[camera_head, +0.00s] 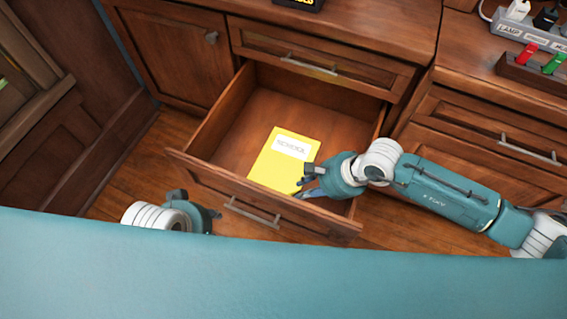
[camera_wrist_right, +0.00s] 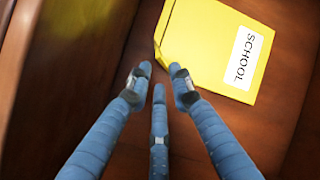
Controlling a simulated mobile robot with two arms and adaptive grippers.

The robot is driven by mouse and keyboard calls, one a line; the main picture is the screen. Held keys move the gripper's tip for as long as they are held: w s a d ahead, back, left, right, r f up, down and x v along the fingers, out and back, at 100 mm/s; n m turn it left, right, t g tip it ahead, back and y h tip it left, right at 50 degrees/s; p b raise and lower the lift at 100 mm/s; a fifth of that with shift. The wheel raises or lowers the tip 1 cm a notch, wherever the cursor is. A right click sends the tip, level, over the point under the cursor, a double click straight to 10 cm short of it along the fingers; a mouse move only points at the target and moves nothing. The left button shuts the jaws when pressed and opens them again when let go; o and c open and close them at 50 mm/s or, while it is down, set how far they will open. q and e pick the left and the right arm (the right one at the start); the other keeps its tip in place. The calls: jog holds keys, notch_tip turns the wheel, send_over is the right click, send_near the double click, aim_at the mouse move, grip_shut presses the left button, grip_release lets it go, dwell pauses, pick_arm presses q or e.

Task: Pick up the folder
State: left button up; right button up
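The yellow folder (camera_head: 272,175), with a white "SCHOOL" label, lies in the open wooden drawer (camera_head: 210,122). My right gripper (camera_head: 300,188) is at the folder's near right corner, above the drawer floor. In the right wrist view, the folder (camera_wrist_right: 205,45) has a small bent corner just beyond the fingertips of the right gripper (camera_wrist_right: 160,76). Those fingers are partly apart, with a gap between the tips, and no firm hold shows. My left gripper (camera_head: 208,218) is low at the left, outside the drawer front; its fingers are too small to read.
The drawer front with its metal handle (camera_head: 252,212) faces me. A closed drawer (camera_head: 320,62) sits above. At the right, a power strip (camera_head: 512,28) and a rack with red and green items (camera_head: 535,74) stand on the cabinet top. The drawer's back is empty.

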jog(key=b+x, duration=0.1)
jog(key=x, duration=0.4)
jog(key=shift+s+a+f, duration=0.1)
jog(key=shift+a+f, duration=0.05)
jog(key=shift+f, duration=0.05)
grip_shut()
